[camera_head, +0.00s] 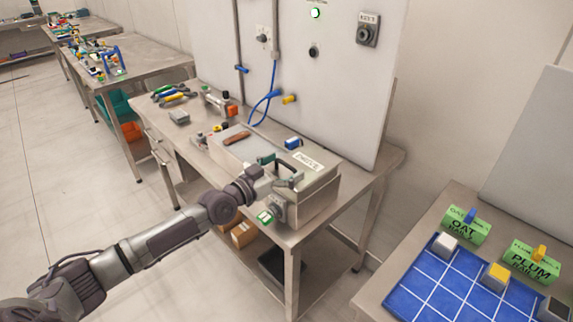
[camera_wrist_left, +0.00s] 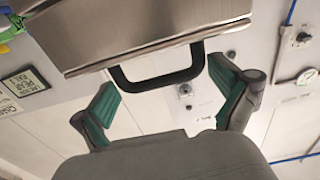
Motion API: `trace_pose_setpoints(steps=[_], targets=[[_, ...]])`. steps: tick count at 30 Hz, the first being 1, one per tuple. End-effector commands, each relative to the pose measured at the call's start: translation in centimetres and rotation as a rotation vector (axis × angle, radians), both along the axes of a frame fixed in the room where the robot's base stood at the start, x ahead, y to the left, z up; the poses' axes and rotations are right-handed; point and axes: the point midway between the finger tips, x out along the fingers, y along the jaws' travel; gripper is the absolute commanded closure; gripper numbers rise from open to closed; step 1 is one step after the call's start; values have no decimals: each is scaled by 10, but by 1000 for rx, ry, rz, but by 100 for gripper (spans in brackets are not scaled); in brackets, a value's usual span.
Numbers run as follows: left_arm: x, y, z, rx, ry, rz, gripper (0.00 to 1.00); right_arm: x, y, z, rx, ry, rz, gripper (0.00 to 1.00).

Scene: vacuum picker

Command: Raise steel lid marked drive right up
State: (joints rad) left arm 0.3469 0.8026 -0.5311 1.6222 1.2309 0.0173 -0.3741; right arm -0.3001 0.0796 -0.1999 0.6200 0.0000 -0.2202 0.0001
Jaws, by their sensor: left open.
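The steel lid (camera_head: 322,176) tops a steel box on the workbench, with a white label (camera_head: 307,161) too small to read surely. In the left wrist view the steel panel (camera_wrist_left: 150,28) fills the top, with a black bar handle (camera_wrist_left: 160,80) on its edge. My left gripper (camera_head: 276,172) is at the handle. In the left wrist view, its green-padded fingers (camera_wrist_left: 165,78) are spread on either side of the handle, with visible gaps. The gripper hides part of the lid's front in the head view. My right gripper is not in view.
The workbench (camera_head: 345,184) also holds hand tools (camera_head: 174,95) at its far left. A tall white panel (camera_head: 330,85) stands behind the box. At right, another table has a blue gridded mat (camera_head: 437,277) with small blocks and green labelled holders (camera_head: 467,226).

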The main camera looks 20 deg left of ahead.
Motion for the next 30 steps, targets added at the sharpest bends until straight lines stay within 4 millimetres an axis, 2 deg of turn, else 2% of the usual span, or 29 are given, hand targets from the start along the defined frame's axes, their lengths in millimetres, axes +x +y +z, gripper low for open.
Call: trace_pose_setpoints(steps=[11, 24, 30], targets=[[5, -2, 0, 1, 1, 0, 1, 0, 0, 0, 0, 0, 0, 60], [5, -2, 0, 0, 0, -1, 75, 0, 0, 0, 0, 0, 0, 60], [8, -3, 2, 2, 8, -1, 75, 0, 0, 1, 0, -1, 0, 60]])
